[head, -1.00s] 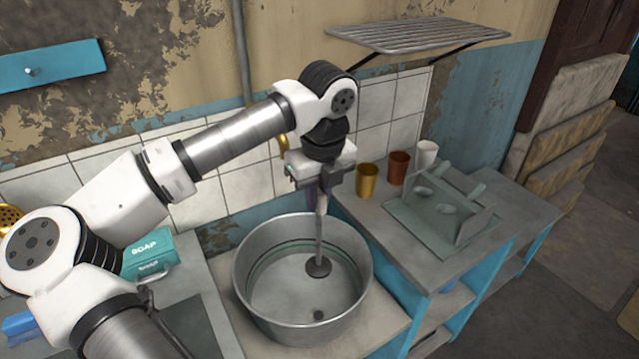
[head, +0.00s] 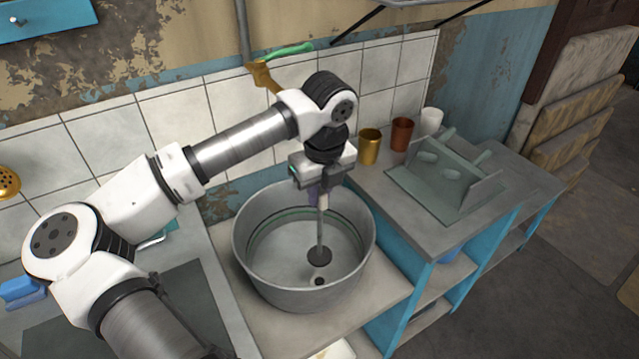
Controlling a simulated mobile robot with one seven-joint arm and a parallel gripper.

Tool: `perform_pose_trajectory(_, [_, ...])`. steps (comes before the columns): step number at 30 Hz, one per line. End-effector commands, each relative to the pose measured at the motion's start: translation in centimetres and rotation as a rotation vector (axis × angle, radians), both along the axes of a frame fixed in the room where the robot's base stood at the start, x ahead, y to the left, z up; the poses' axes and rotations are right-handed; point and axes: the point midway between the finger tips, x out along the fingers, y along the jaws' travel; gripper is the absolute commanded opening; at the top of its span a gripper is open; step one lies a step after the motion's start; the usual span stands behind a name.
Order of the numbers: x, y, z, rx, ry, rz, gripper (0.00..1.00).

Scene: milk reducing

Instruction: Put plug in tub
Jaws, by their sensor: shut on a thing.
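The tub (head: 252,270) is a round grey metal basin on the low counter. A small dark drain hole (head: 319,282) shows in its floor. The plug (head: 319,257) is a dark round disc on the lower end of a thin upright grey rod. My gripper (head: 323,196) points down over the tub and is shut on the upper part of the plug's rod. The disc is inside the tub, just behind the drain hole in the picture. I cannot tell how far it is above the floor. My wrist partly hides the fingers.
A counter right of the tub holds a gold cup (head: 370,147), a brown cup (head: 402,134), a white cup (head: 432,121) and a grey-green rack (head: 440,180). A brass tap with a green handle (head: 290,53) is on the tiled wall behind. A blue block (head: 22,291) lies at left.

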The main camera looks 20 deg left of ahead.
Motion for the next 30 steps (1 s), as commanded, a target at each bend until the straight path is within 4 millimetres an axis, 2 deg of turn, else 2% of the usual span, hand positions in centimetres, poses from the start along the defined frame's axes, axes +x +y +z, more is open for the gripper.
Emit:
perform_pose_trajectory(6, [0.0,0.0,-2.7,0.000,-0.001,0.000,0.00])
perform_pose_trajectory(24, [0.0,0.0,-8.5,0.001,-0.001,0.000,0.00])
perform_pose_trajectory(30, [0.0,0.0,-9.8,0.000,0.000,0.000,0.00])
